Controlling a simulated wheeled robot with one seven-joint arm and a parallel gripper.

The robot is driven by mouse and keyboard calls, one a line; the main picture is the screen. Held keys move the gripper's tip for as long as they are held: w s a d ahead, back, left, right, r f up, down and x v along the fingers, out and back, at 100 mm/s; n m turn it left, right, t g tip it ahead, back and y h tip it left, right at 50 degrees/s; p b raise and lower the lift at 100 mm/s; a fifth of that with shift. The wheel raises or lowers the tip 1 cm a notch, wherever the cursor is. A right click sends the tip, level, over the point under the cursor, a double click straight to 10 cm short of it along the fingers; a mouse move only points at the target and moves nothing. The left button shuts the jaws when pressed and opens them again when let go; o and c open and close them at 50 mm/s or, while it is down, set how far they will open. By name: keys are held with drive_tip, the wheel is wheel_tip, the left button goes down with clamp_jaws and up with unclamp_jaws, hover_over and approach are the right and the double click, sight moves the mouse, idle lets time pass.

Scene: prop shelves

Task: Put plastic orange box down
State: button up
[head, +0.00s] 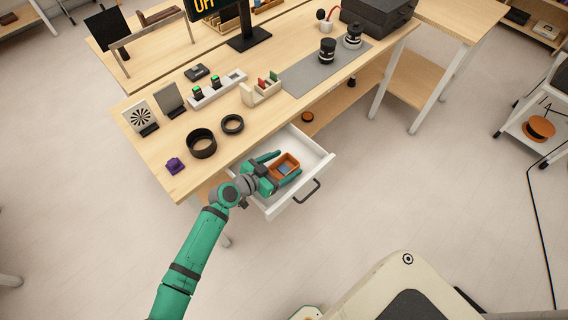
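The plastic orange box (294,164) is a small open-topped box with something blue-grey inside. In the head view it appears inside the pulled-out white drawer (316,172) under the table. My gripper (288,167) reaches into the drawer area from the lower left. Its two green fingers are spread apart, one on each side of the box, and look wider than it. Whether a finger touches the box is too small to tell. The box's underside is hidden.
The drawer's front with a dark handle (307,191) is at its lower right. Open floor lies right of the drawer.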

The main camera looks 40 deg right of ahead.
drive_tip(key=shift+r, duration=0.3)
drive_tip(key=w+v, duration=0.1)
drive_tip(key=v, duration=1.1)
drive_tip(key=shift+s+r, duration=0.3)
drive_tip(key=shift+s, duration=0.15)
drive_tip(key=s+a+n+t, duration=0.25)
drive_tip(key=s+a, duration=0.25)
drive_tip(key=a, duration=0.4)
drive_tip(key=s+a+n+t, duration=0.1)
drive_tip(key=s+a+t, duration=0.4)
drive_tip(key=a, duration=0.4)
drive_tip(key=s+a+r+n+t+y, duration=0.2)
drive_tip(key=s+n+t+y, duration=0.1)
drive_tip(key=s+n+y, duration=0.3)
drive_tip(key=s+a+r+n+t+y, duration=0.1)
drive_tip(key=s+r+n+t+y, duration=0.1)
drive_tip(key=s+n+y, duration=0.5)
drive_tip(key=shift+s+a+n+t, duration=0.4)
drive_tip(key=shift+s+t, duration=0.45)
drive_tip(key=shift+s, duration=1.15)
